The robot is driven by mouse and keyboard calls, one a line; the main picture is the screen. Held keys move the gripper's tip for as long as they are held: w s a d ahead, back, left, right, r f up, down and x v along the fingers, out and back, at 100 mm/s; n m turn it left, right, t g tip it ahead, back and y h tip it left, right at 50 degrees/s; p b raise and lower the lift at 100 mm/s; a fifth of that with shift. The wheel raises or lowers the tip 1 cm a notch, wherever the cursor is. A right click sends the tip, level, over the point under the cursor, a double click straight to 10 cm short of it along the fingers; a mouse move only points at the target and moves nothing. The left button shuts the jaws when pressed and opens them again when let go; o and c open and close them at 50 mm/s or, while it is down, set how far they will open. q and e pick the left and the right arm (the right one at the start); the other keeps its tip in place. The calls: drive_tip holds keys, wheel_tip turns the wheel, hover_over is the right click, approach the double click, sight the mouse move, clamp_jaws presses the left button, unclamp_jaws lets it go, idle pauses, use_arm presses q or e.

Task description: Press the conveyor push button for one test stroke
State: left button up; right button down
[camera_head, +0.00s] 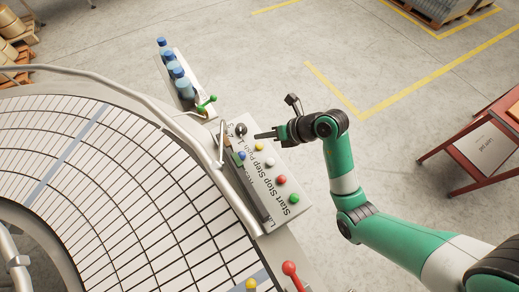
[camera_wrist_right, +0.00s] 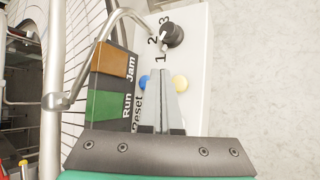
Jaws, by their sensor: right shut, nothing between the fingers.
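The control panel (camera_head: 262,178) is a light box beside the curved conveyor. It carries a green button (camera_head: 294,199), a red button (camera_head: 281,180), a white button (camera_head: 269,161), a yellow button (camera_head: 259,147), a blue button (camera_head: 240,156) and a black selector knob (camera_head: 241,129). I cannot tell which one is the conveyor push button. My right gripper (camera_head: 257,135) is shut and empty, its tip over the panel near the knob and yellow button. In the right wrist view the fingers (camera_wrist_right: 163,78) appear between the partly hidden blue (camera_wrist_right: 145,83) and yellow (camera_wrist_right: 180,82) buttons; contact is unclear. My left gripper is out of view.
A bent metal rail (camera_head: 221,145) runs along the panel's conveyor side. Blue-capped bottles (camera_head: 175,71) and a green lever (camera_head: 207,102) stand beyond the panel. A red-knobbed lever (camera_head: 290,270) stands at the near end. Open floor lies to the right, before a red stand (camera_head: 482,150).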

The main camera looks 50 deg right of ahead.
sight(263, 147)
drive_tip(key=shift+f, duration=1.5)
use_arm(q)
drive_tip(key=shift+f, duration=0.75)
use_arm(e)
drive_tip(key=shift+f, duration=0.35)
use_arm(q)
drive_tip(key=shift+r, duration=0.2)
